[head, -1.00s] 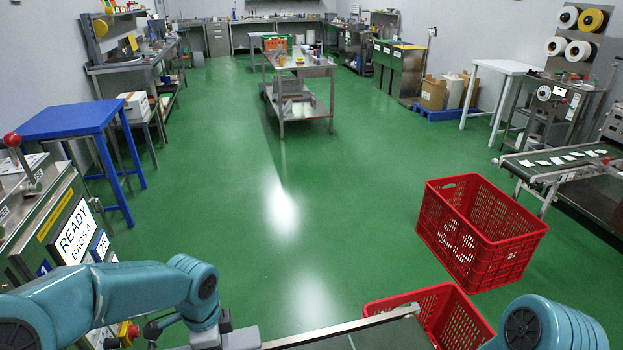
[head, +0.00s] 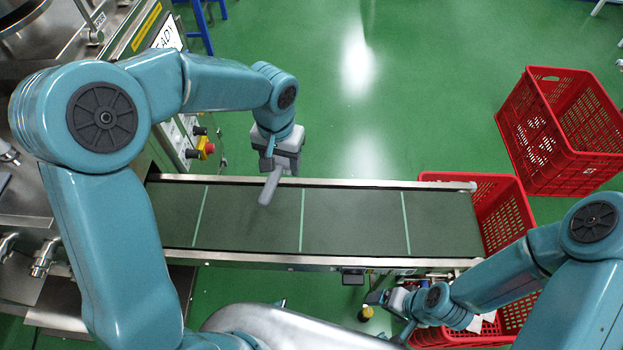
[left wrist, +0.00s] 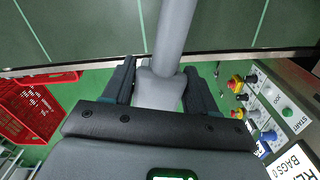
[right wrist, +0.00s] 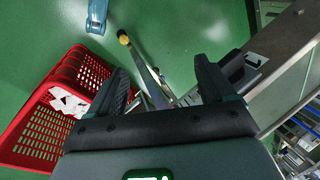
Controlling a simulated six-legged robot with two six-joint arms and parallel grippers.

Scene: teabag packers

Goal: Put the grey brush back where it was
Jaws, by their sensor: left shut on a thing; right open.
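I cannot make out a marked place for the brush.
The dark green conveyor (head: 350,222) has metal rails and pale cross lines, and carries nothing else. A red crate (head: 508,195) stands at its right end, another (head: 570,130) behind. The machine panel with a red stop button (head: 208,148) is left of it.

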